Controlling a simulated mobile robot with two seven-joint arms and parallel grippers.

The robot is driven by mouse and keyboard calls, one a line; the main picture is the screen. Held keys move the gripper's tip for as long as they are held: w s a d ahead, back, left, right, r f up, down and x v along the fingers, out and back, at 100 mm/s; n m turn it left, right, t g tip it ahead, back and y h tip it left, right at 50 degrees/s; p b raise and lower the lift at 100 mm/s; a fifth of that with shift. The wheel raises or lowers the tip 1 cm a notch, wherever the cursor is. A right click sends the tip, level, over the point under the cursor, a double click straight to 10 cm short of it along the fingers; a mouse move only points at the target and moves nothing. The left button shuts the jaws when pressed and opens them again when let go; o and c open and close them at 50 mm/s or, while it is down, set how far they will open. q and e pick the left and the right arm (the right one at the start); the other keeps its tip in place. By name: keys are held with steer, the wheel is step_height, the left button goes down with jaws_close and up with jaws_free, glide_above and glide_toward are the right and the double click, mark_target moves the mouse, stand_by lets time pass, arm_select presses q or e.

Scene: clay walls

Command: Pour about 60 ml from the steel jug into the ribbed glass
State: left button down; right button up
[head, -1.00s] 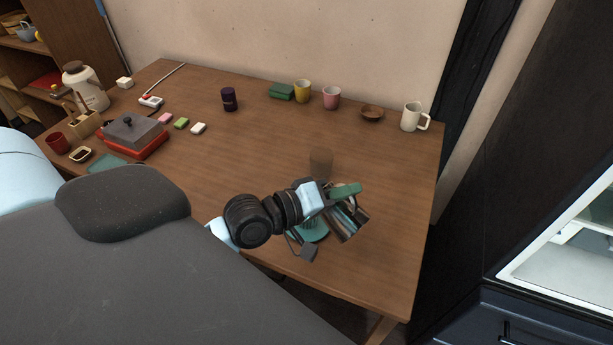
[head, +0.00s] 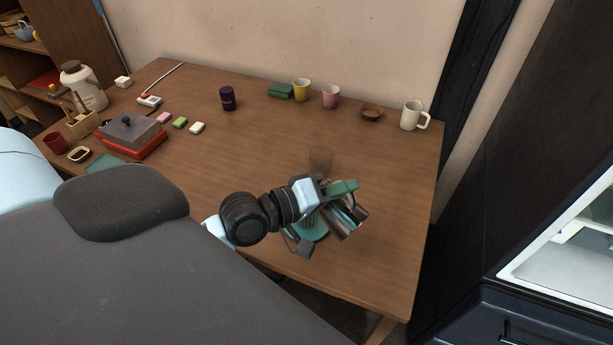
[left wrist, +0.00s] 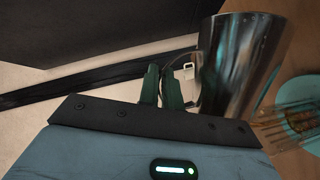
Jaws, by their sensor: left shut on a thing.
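My left gripper (head: 340,188) is shut on the handle of the steel jug (head: 348,218), above the front right of the table. The shiny jug is tilted in the head view; it also shows large in the left wrist view (left wrist: 238,65), beside the green fingers (left wrist: 162,85). I cannot see its contents or any stream. The clear ribbed glass (left wrist: 280,125) stands by a teal round mat (left wrist: 305,118) at the right of the left wrist view. In the head view the teal mat (head: 318,236) is partly covered by my gripper and the jug. My right gripper is not in view.
A brownish see-through tumbler (head: 320,160) stands just behind my gripper. A yellow cup (head: 302,90), a pink cup (head: 331,96), a wooden bowl (head: 372,112) and a white mug (head: 411,115) line the back. The table's right front (head: 385,270) is bare.

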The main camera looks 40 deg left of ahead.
arm_select(q)
steer(key=shift+a+r, duration=0.1)
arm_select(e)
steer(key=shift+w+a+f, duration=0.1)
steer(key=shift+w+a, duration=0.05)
arm_select(q)
steer(key=shift+a+r, duration=0.15)
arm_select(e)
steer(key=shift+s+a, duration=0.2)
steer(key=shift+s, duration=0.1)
arm_select(q)
steer(key=shift+w+a+r+n, duration=0.1)
steer(key=shift+a+n, duration=0.15)
steer(key=shift+n, duration=0.15)
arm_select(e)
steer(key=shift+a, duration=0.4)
